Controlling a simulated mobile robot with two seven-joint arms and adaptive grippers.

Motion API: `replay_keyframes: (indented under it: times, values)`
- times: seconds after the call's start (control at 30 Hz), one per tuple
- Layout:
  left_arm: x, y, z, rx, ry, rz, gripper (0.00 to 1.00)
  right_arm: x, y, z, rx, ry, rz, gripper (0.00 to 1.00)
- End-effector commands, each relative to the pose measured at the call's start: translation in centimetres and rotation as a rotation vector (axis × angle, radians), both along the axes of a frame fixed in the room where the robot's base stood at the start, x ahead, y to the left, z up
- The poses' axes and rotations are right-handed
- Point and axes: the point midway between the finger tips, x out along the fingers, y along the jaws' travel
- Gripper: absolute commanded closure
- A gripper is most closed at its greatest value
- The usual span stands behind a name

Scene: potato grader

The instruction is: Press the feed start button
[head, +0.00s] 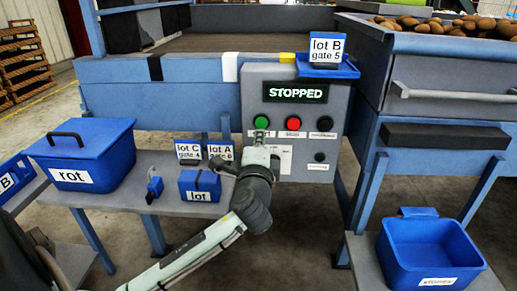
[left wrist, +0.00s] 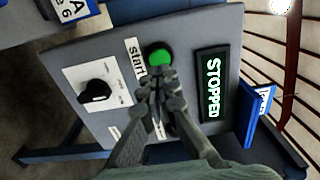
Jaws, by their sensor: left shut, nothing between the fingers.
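The grey control panel (head: 288,82) carries a display (head: 295,92) that reads STOPPED. The green button (head: 261,121), with a "start" label beside it in the left wrist view, is at the panel's left. My left gripper (head: 260,136) is shut and empty, its tips just below the green button in the head view. In the left wrist view the shut fingertips (left wrist: 159,76) are right at the edge of the green button (left wrist: 159,57). I cannot tell whether they touch it. My right gripper is not in view.
A red button (head: 293,122) and a black button (head: 325,123) sit right of the green one. A black knob (head: 320,157) is lower down. A blue tray (head: 343,70) with a lot B card juts out above. A rot bin (head: 85,152) stands left, a stones bin (head: 428,252) right.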

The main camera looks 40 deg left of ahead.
Motion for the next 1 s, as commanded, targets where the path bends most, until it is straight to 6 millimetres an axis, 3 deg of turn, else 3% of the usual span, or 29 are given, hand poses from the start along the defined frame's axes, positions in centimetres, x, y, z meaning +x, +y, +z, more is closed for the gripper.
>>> replay_keyframes:
  times: [0.23,0.8,0.9,1.0]
  values:
    - [2.9,1.8,0.0,0.001,0.001,0.001,1.0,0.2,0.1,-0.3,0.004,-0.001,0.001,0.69]
    - [4.1,2.6,0.1,-0.001,0.0,0.002,1.0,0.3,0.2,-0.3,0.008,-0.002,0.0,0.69]
    - [5.1,3.2,0.1,-0.001,0.001,0.003,1.0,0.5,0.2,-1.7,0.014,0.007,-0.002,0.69]
    - [5.3,3.3,0.1,0.001,-0.002,0.001,1.0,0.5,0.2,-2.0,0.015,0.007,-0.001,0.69]
